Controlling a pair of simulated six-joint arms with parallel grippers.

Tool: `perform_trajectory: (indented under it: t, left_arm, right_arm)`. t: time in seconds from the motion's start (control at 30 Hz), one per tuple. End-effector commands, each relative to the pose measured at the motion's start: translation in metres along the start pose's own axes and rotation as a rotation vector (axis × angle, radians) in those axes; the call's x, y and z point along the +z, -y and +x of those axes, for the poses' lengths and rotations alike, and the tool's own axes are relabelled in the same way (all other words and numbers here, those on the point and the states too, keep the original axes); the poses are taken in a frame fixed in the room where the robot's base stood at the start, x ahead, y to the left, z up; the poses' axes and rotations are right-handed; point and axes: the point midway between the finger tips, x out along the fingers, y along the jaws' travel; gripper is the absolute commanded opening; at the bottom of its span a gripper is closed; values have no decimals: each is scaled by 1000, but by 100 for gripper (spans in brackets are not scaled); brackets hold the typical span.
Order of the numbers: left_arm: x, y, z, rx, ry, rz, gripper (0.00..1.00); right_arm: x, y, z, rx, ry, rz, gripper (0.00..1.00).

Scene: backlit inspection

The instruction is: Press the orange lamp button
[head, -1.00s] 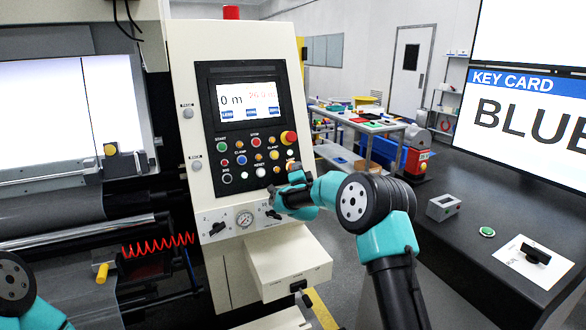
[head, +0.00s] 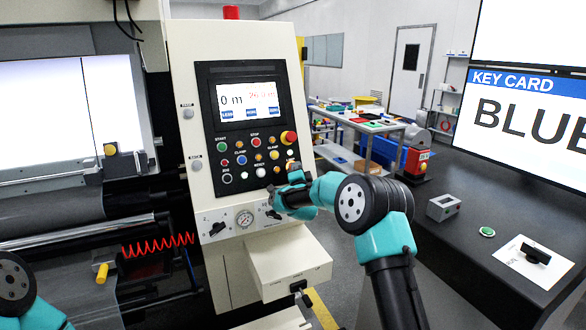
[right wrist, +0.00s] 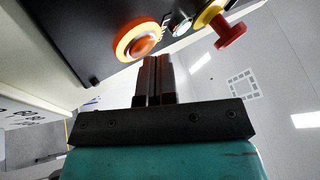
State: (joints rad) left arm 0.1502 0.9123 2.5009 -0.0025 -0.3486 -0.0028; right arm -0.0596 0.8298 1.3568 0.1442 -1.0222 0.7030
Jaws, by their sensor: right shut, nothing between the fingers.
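The orange lamp button (right wrist: 138,42) shows large in the right wrist view, an orange dome in a yellow-orange ring on the dark panel. In the head view the lamp button (head: 290,166) is small at the panel's lower right, partly hidden by my gripper. My right gripper (right wrist: 153,66) is shut and empty, its fingertips close to the lower right of the ring. I cannot tell whether they touch it. In the head view my right gripper (head: 294,174) is in front of the panel's lower right corner. My left gripper is out of view; only part of that arm shows.
A red mushroom button on a yellow base (right wrist: 226,28) stands out nearby; it also shows in the head view (head: 289,138). Several other buttons crowd the control panel (head: 214,98). A gauge (head: 244,219) sits below. A dark bench (head: 455,195) stands right.

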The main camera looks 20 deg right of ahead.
Motion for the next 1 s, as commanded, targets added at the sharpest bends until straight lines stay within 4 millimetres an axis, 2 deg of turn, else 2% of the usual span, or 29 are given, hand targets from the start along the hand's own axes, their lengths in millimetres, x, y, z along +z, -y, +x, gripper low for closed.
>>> perform_trajectory:
  t: [0.5,1.0]
  left_arm:
    - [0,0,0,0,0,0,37]
    - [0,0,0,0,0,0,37]
  right_arm:
    - [2,-3,2,1,1,0,0]
    - [-2,2,-4,1,1,0,0]
